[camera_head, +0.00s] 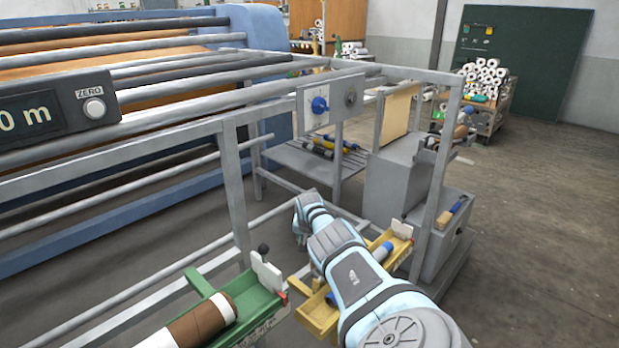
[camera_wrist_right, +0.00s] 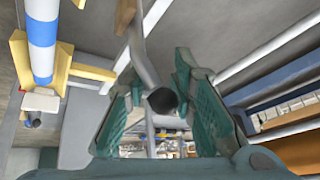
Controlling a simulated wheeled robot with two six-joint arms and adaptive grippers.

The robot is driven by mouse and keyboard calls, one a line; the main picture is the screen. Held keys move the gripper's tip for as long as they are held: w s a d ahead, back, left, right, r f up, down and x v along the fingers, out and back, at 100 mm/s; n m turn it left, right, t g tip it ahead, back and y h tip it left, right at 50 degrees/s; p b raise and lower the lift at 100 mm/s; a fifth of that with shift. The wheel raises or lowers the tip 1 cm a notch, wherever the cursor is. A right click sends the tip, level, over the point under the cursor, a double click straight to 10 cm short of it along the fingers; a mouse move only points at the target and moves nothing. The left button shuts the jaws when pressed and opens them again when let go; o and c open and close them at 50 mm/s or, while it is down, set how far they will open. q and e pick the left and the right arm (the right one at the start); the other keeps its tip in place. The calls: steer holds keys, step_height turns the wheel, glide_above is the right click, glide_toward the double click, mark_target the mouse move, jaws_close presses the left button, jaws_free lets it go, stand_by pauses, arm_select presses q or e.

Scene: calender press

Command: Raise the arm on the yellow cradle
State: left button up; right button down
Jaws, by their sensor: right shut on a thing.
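The yellow cradle (camera_head: 318,316) is low in the head view, partly hidden behind my right arm. A blue-and-white roll (camera_head: 382,252) lies in it. In the right wrist view the cradle's yellow bracket (camera_wrist_right: 90,73) and the roll (camera_wrist_right: 42,35) show at upper left. My right gripper (camera_wrist_right: 160,108) has its teal fingers on either side of a grey arm (camera_wrist_right: 143,65) with a black knob (camera_wrist_right: 162,100), and is shut on it. In the head view the fingers are hidden by my own wrist. My left gripper is not in view.
A green cradle (camera_head: 258,305) with a brown-and-white roll (camera_head: 200,322) and its own black knob (camera_head: 263,250) is left of my arm. Grey frame posts (camera_head: 236,195) and a control panel with a blue dial (camera_head: 320,105) stand close behind.

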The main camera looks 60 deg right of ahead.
steer(key=shift+w+a+f, duration=0.15)
steer(key=shift+a+f, duration=0.25)
steer(key=shift+a, duration=0.05)
stand_by(0.4)
steer(key=c, duration=1.7)
jaws_free()
steer(key=shift+o, duration=0.2)
steer(key=w+a+r+p, duration=0.2)
steer(key=w+r, duration=0.1)
steer(key=r, duration=0.4)
steer(key=w+a+r+p, duration=0.1)
steer(key=w+r+p, duration=0.2)
steer(key=r, duration=0.4)
steer(key=shift+w+a+r+p, duration=0.3)
steer(key=shift+w+a+r, duration=0.1)
steer(key=shift+w, duration=0.4)
steer(key=v, duration=1.2)
